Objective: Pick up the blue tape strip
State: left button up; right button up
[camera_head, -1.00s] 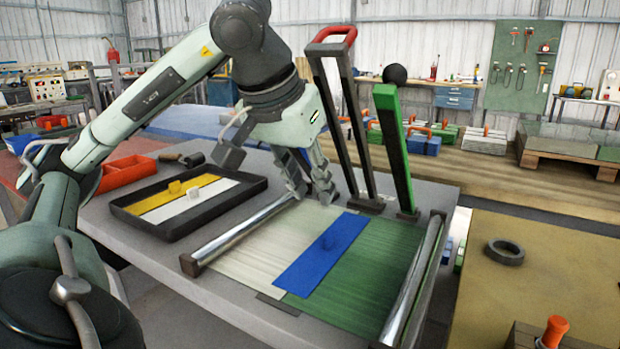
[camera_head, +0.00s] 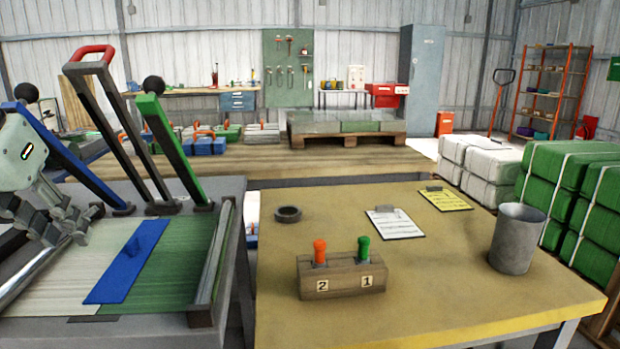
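The blue tape strip (camera_head: 125,272) lies flat, slanting across the seam between a pale woven sheet (camera_head: 75,268) and a green woven sheet (camera_head: 178,262) on the grey table. A small blue raised tab stands on the strip. My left gripper (camera_head: 62,232) is at the left edge of the view, above the pale sheet and left of the strip, apart from it. Its fingers are spread with nothing seen between them; part of it is cut off by the picture edge. My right gripper is not in view.
A green lever (camera_head: 175,148), a red-handled frame (camera_head: 122,125) and a blue lever (camera_head: 62,155) stand behind the sheets. A metal bar (camera_head: 216,250) borders them at right. A tan table (camera_head: 420,285) holds a two-button box (camera_head: 342,275), black ring, clipboards and grey cup (camera_head: 516,240).

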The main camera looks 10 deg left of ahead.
aim_at(114, 284)
jog(key=k+l, duration=0.2)
jog(key=k, duration=0.2)
jog(key=k+l, duration=0.15)
jog(key=k, duration=0.2)
jog(key=k+l, duration=0.2)
jog(key=k, duration=0.2)
